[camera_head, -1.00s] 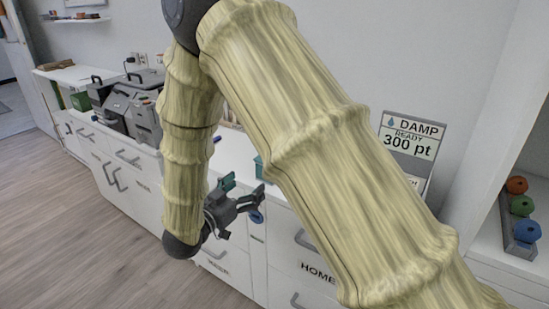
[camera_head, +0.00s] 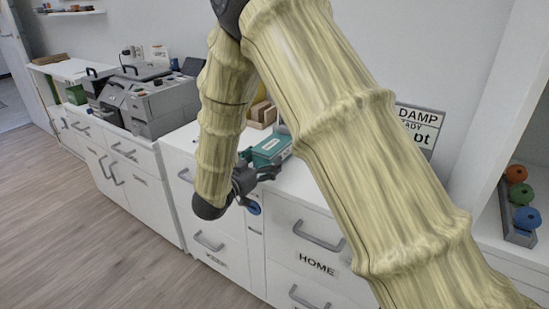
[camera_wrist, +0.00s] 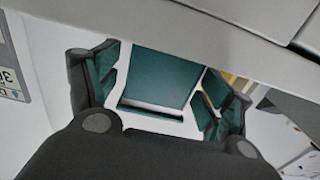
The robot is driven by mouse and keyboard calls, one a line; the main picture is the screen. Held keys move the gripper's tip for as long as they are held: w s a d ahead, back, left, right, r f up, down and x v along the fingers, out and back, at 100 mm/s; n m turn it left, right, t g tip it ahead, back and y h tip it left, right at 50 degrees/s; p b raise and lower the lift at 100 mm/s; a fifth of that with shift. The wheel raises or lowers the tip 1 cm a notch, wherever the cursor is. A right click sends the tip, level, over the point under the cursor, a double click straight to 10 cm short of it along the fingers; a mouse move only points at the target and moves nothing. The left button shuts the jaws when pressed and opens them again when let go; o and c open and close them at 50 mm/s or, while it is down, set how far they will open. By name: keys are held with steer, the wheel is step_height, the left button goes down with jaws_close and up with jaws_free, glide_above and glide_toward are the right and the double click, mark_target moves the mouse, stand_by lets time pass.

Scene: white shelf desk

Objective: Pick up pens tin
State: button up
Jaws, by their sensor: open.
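A teal box-like tin (camera_head: 272,148), apparently the pens tin, sits on the white desk top (camera_head: 295,180) near its front edge. In the wrist view the tin (camera_wrist: 160,78) is centred between the two teal-padded fingers, with a gap showing on each side. My gripper (camera_head: 258,166) is open and empty, just in front of the tin at the desk's front edge. My arm hides part of the desk behind it. Pens cannot be made out.
A grey machine (camera_head: 160,103) stands on the desk to the left. A wooden block (camera_head: 263,114) is behind the tin. A sign (camera_head: 420,125) stands at the back right. A rack with coloured knobs (camera_head: 520,205) is on the right shelf. Drawers with handles (camera_head: 318,236) are below.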

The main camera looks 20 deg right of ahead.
steer(key=shift+w+d, duration=0.25)
steer(key=shift+d, duration=0.05)
steer(key=c, duration=1.5)
steer(key=shift+r, duration=0.1)
